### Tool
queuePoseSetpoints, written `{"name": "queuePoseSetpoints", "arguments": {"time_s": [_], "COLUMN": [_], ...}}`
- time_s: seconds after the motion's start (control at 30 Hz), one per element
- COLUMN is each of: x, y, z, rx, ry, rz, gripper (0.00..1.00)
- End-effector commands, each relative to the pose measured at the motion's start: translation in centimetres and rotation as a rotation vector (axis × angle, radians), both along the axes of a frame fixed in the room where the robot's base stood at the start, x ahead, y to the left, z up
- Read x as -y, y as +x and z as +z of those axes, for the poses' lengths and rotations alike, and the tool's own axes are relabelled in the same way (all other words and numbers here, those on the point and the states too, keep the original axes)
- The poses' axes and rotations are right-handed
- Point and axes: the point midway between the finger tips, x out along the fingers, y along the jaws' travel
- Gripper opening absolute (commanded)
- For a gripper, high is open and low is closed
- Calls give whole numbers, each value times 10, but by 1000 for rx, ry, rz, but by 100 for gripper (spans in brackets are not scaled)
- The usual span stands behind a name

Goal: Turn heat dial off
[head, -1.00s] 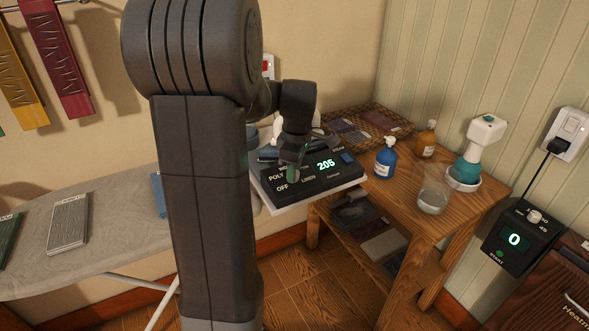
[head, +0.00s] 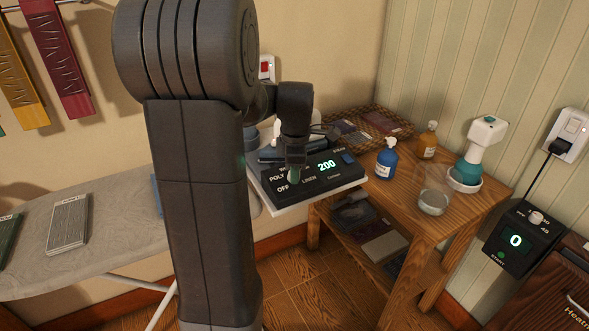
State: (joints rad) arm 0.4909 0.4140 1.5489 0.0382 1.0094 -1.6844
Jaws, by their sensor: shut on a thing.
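The heat control panel (head: 328,181) is a black box on a white shelf at the end of the ironing board. Its green display (head: 327,165) reads 200. Labels on it include POLY, LINEN and OFF, with OFF (head: 282,189) at the lower left. My gripper (head: 295,174) points down onto the panel and is shut on the heat dial (head: 293,175), of which only a small greenish part shows. The gripper and my arm hide most of the dial, so its pointer cannot be read.
A wooden table (head: 408,210) stands right of the panel with a blue bottle (head: 386,158), a clear cup (head: 435,192) and a green-and-white sprayer (head: 478,152). The ironing board (head: 110,235) is at left. A second dial box (head: 515,240) at right reads 0.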

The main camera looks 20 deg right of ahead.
Motion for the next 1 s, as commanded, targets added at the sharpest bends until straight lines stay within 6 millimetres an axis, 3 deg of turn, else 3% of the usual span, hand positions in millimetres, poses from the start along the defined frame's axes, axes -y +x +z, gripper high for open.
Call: {"name": "queuePoseSetpoints", "arguments": {"time_s": [0.13,0.17,0.27,0.67,1.0], "x": [0,0,0,0,-3], "y": [-1,-1,-1,-1,-12], "z": [-1,-1,-1,8,78], "rx": [-3,-3,-3,1,3], "ry": [1,1,1,0,-2], "rz": [-1,-1,-1,-1,-2], "gripper": [7,32,51,51,51]}}
